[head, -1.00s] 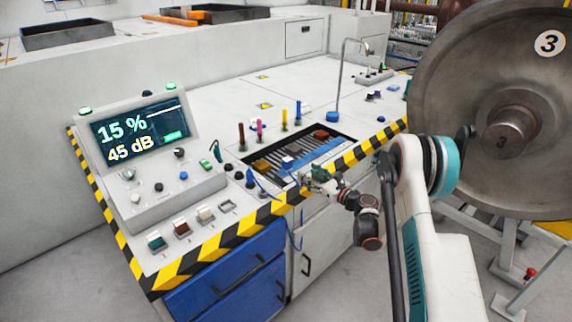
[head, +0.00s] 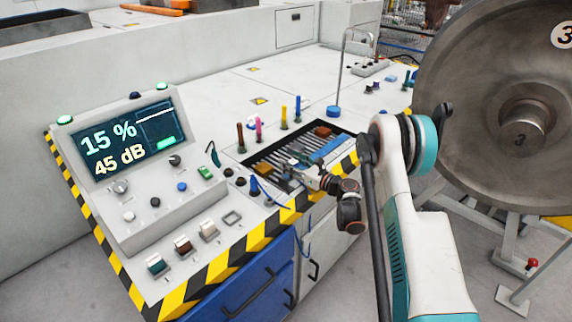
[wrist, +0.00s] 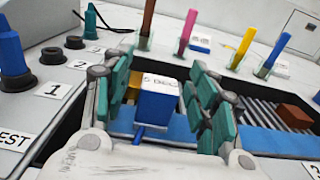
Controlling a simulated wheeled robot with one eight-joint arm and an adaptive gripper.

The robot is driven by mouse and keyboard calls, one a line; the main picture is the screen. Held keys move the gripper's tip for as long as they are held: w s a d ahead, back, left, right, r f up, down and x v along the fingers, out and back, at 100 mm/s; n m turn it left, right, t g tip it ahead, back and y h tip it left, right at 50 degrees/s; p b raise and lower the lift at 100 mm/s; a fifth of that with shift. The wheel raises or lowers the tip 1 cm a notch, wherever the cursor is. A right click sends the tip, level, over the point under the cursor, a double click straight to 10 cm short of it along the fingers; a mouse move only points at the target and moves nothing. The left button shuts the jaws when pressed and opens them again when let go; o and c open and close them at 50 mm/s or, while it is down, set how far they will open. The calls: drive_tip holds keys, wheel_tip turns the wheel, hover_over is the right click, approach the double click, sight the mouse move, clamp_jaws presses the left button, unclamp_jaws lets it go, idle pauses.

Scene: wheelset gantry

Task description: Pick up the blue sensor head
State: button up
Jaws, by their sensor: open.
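A blue sensor-like piece (head: 253,186) with a blue cable stands in a black socket by the console; it also shows at the left edge of the wrist view (wrist: 11,55), near label 1. A blue box with a white lettered top (wrist: 158,100) lies between my fingers in the wrist view, apparently over the tray. I cannot tell for certain which is the blue sensor head. My gripper (head: 302,172) is open, its teal fingers (wrist: 160,78) on either side of the box with gaps showing. Contact is not visible, and the box's lower part is partly hidden by my gripper.
The recessed slatted tray (head: 253,158) holds a brown block (wrist: 295,115) and a blue strip. Several coloured sticks stand along its back edge. The console (head: 135,215) is to the left, and a large wheel (head: 480,110) stands at right.

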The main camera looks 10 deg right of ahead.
drive_tip(key=shift+d+r, duration=0.1)
drive_tip(key=c, duration=1.2)
drive_tip(key=shift+c, duration=0.2)
